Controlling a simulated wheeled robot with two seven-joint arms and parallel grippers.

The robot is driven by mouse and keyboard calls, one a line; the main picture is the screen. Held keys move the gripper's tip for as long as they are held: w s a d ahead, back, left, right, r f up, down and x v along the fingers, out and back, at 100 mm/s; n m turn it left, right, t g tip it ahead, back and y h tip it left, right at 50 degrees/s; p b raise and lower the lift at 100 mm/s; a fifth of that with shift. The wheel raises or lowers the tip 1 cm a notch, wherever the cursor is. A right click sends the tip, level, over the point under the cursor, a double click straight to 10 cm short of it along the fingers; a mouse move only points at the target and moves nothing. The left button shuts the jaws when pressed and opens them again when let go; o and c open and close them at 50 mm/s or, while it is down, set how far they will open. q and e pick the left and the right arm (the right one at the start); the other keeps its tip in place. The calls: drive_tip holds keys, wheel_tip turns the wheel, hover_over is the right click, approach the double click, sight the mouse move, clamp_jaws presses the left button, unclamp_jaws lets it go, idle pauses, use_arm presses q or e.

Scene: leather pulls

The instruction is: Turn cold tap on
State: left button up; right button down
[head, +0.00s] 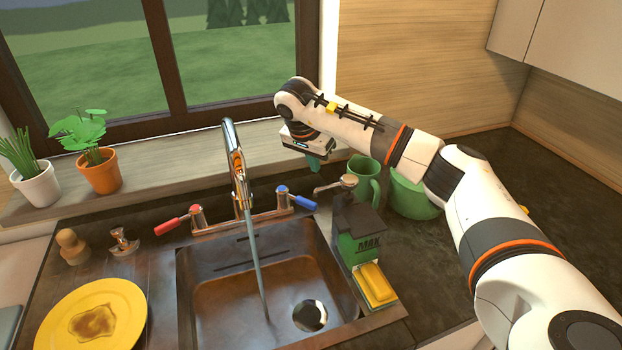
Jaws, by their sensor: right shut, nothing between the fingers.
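The tap (230,140) stands behind the sink, with a tall curved spout. A thin bluish-grey stream (258,270), which looks like water, runs from the spout down into the sink (225,300). The cold tap handle (303,202) is blue, on the right of the tap base, and points right. The red hot handle (172,225) points left. My right gripper (314,164) is shut and empty, with green fingertips pointing down. It is above and behind the blue handle, apart from it in the picture. My left gripper is not in view.
A green mug (366,178) and green bowl (412,196) stand right of the gripper. A green box (352,222) and yellow sponge (374,284) sit at the sink's right edge. Potted plants (102,172) stand on the left sill. A yellow plate (125,318) lies front left.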

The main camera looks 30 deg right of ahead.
sight(296, 198)
drive_tip(key=p+x, duration=0.2)
drive_tip(key=x, duration=0.6)
drive_tip(key=shift+f, duration=0.25)
drive_tip(key=a, duration=0.1)
drive_tip(key=s+a+p, duration=0.1)
drive_tip(key=a+p, duration=0.1)
drive_tip(key=shift+s+a+f, duration=0.25)
drive_tip(key=shift+a+f, duration=0.05)
drive_tip(key=shift+f, duration=0.1)
